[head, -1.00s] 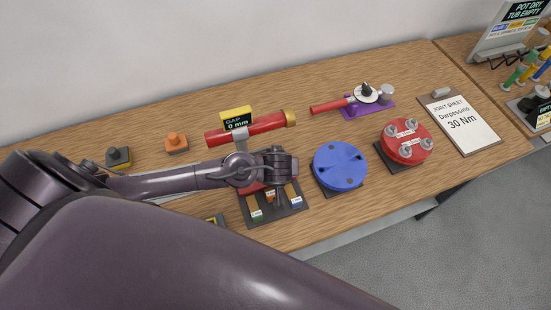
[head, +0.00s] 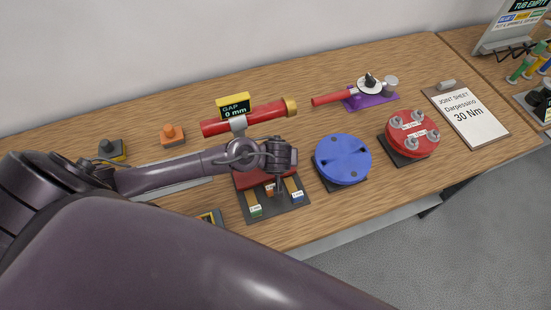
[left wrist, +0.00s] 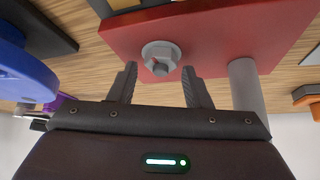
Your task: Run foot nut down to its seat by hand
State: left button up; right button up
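The foot nut (left wrist: 161,54) is a grey hexagonal nut with a flange, on a stud at the red plate (left wrist: 215,35) in the left wrist view. My left gripper (left wrist: 159,68) is open, with one finger on each side of the nut's line. Its fingertips are close to the nut, and I cannot tell whether they touch it. In the head view my left gripper (head: 279,188) points down over the front of the red plate (head: 252,178), and the nut is hidden there. My right gripper is not in view.
A red cylinder (head: 262,115) with a "GAP 0 mm" display (head: 235,105) stands behind on a grey post. A blue disc (head: 342,158) and a red flange with several bolts (head: 410,140) lie to the right. Small labelled blocks stand on the dark base (head: 277,209).

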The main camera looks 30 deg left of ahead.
pick_arm(q)
jog(key=c, duration=0.8)
jog(key=shift+a+r+m+h+p, duration=0.1)
jog(key=shift+m+h+p, duration=0.3)
jog(key=shift+m, duration=0.5)
jog(key=shift+m+t+h, duration=0.3)
jog(key=shift+m+t, duration=0.1)
jog(key=shift+m, duration=0.1)
jog(key=shift+m+h+p, duration=0.3)
jog(key=shift+m+p, duration=0.2)
jog(key=shift+p, duration=0.05)
jog(key=o, duration=1.1)
jog(key=shift+c, duration=0.2)
